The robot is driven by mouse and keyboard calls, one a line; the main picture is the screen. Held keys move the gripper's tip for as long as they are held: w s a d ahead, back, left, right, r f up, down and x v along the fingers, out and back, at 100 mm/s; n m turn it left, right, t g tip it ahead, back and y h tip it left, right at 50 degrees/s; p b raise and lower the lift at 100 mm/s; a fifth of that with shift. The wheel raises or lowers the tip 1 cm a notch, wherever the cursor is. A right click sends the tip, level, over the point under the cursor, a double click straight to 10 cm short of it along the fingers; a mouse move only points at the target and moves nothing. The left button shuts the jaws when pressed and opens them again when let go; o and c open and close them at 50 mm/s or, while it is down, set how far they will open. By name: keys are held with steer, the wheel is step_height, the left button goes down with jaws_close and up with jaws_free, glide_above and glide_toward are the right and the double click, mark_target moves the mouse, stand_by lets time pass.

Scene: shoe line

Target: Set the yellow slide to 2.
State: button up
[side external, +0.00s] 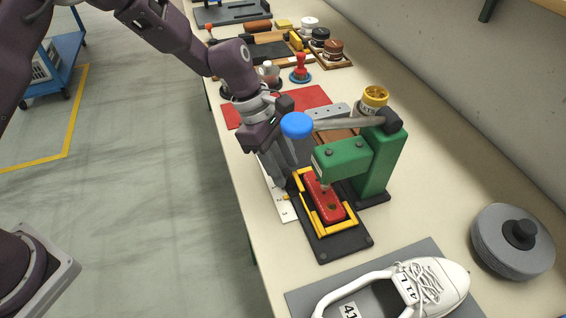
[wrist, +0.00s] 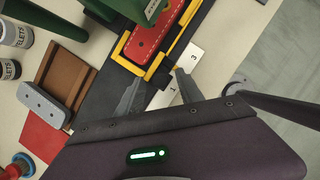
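The yellow slide (side external: 311,216) is a yellow frame around a red strap piece (side external: 323,196) on a black base under the green press (side external: 345,158). It also shows in the wrist view (wrist: 149,73), with the red piece (wrist: 165,30) inside. A white scale plate (wrist: 190,62) lies beside the base; a 3 and a 1 are readable, and part is hidden by my gripper. My gripper (wrist: 158,80) points down at the slide's edge on the scale side. Its fingers are apart, with the slide's corner and a small dark piece showing between them. I cannot tell whether they touch the slide.
The press lever with its blue knob (side external: 297,125) is close beside my wrist. A white shoe (side external: 425,280) on a grey mat and a grey disc (side external: 512,242) are at the front. A red mat (side external: 305,98), stamps and jars stand behind the press.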

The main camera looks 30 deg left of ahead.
steer(key=shift+r, duration=0.1)
steer(key=v, duration=0.7)
steer(key=s+a+r+m+t+y, duration=0.1)
steer(key=s+a+r+m, duration=0.35)
steer(key=r, duration=0.25)
steer(key=s+a+r+m+t, duration=0.1)
steer(key=s+a+r+m, duration=0.35)
steer(key=r, duration=0.25)
steer(key=s+a+m+t+y, duration=0.1)
steer(key=s+a+m, duration=0.2)
steer(key=s, duration=0.3)
steer(key=s+a+r+m+t+y, duration=0.1)
steer(key=s+a+m, duration=0.2)
steer(key=s, duration=0.3)
steer(key=s+a+r+m+t+y, duration=0.1)
steer(key=s+a+m, duration=0.2)
steer(key=s, duration=0.3)
steer(key=shift+s+a+t+y, duration=0.15)
steer(key=shift+a+t+y, duration=0.15)
